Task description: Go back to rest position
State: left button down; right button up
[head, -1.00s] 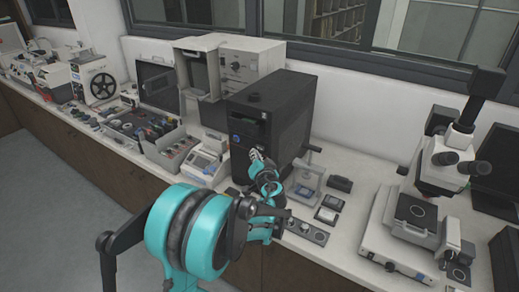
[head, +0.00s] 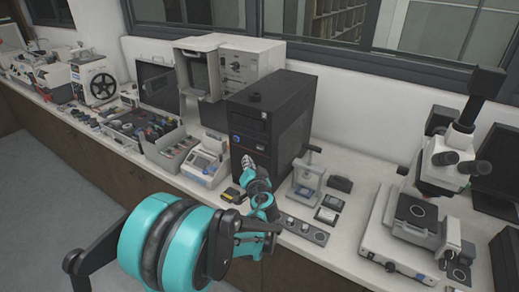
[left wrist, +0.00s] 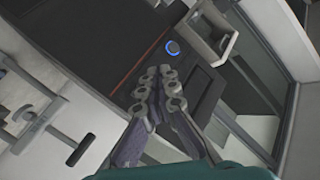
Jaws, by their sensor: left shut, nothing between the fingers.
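My left gripper (head: 247,163) is in front of the black mounting press (head: 270,120), near the lower left part of its front face. In the left wrist view the gripper (left wrist: 160,75) has its fingertips together with nothing between them. The press front (left wrist: 90,50) fills much of that view, with a blue ringed button (left wrist: 172,48) just beyond the fingertips. I cannot tell whether the fingers touch the press. My right gripper is in no view.
A small digital device (head: 205,165) stands left of the press. A small hand press (head: 306,180) and several dark blocks are to its right. A microscope (head: 430,190) stands further right. Trays of small parts (head: 140,130) lie on the left bench. The grey floor (head: 50,200) is clear.

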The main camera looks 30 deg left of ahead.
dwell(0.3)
pick_arm(q)
jog(key=s+d+f+g+h+b, duration=0.1)
jog(key=s+d+f+h, duration=0.3)
jog(key=s+d, duration=0.6)
jog(key=s+d+f+g+h, duration=0.4)
jog(key=s+d, duration=0.6)
jog(key=s, duration=0.6)
jog(key=h, duration=0.2)
jog(key=shift+s+d+m+h+b, duration=0.3)
jog(key=shift+d+m+h+b, duration=0.05)
jog(key=shift+d+m+h, duration=0.05)
